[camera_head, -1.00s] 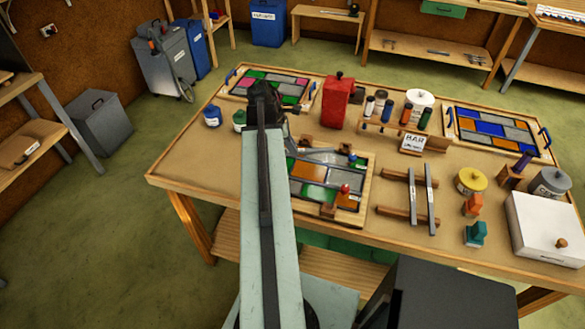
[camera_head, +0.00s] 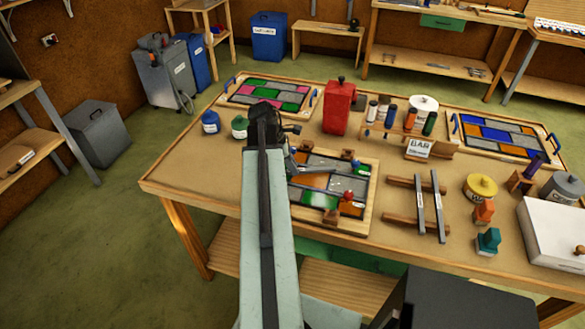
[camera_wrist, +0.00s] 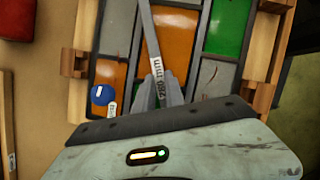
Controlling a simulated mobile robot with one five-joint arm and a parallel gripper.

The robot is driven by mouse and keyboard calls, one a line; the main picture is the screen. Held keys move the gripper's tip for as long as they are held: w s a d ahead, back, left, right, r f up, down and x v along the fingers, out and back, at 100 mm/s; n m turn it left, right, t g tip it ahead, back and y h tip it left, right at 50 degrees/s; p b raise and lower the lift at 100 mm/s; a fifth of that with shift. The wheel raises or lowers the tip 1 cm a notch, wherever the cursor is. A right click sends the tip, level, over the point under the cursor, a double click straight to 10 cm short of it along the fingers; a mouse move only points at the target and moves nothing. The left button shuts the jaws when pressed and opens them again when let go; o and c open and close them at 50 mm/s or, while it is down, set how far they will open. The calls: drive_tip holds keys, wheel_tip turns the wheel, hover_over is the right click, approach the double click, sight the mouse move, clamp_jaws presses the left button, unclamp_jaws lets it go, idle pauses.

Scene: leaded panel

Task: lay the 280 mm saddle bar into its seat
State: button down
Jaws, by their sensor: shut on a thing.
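My gripper (camera_wrist: 160,92) is shut on a grey saddle bar (camera_wrist: 152,48) with a "280 mm" label, in the wrist view. The bar runs from the jaws toward the top of that view, over the leaded panel (camera_wrist: 225,30) with its orange, green and grey panes. Whether it touches the panel I cannot tell. Wooden blocks stand at the panel's sides, one at left (camera_wrist: 76,62) and one at right (camera_wrist: 262,95). In the head view the bar (camera_head: 316,167) lies across above the panel's frame (camera_head: 362,212), and my arm hides part of it.
A blue round-topped thing (camera_wrist: 101,94) stands on the panel left of the jaws. A red-topped one (camera_head: 348,196) is on its near side. Two more bars (camera_head: 438,207) lie on wooden rests at right. A red container (camera_head: 339,106) stands behind the panel. The table's front left is clear.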

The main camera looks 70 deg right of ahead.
drive_tip(key=c, duration=1.4)
unclamp_jaws()
drive_tip(key=shift+r+p, duration=0.35)
drive_tip(key=shift+p, duration=0.1)
drive_tip(key=p+v, duration=1.1)
drive_tip(key=shift+w+r, duration=0.25)
drive_tip(key=shift+r, duration=0.1)
drive_tip(key=shift+a, duration=0.1)
